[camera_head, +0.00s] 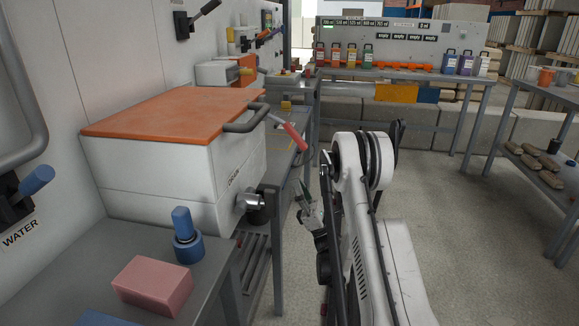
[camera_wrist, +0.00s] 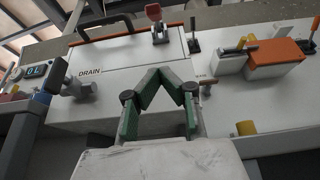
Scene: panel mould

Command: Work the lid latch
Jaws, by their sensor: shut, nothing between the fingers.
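The white box (camera_head: 165,170) has an orange lid (camera_head: 170,112), which lies closed on top as far as I can see. A lever with a red grip (camera_head: 293,135), which looks like the lid latch, sticks out at the box's far right. In the wrist view the red grip (camera_wrist: 153,12) stands above a metal bracket on the box's front edge. My gripper (camera_head: 307,195) is below and to the right of the lever, apart from it. In the wrist view its green fingers (camera_wrist: 167,75) meet at the tips, empty, in front of the box face.
A dark lid handle (camera_head: 247,118) and a drain valve (camera_head: 250,200) stick out from the box front; the valve also shows in the wrist view (camera_wrist: 80,87). A blue knob (camera_head: 185,235) and a pink block (camera_head: 153,285) stand nearby. Open floor lies right.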

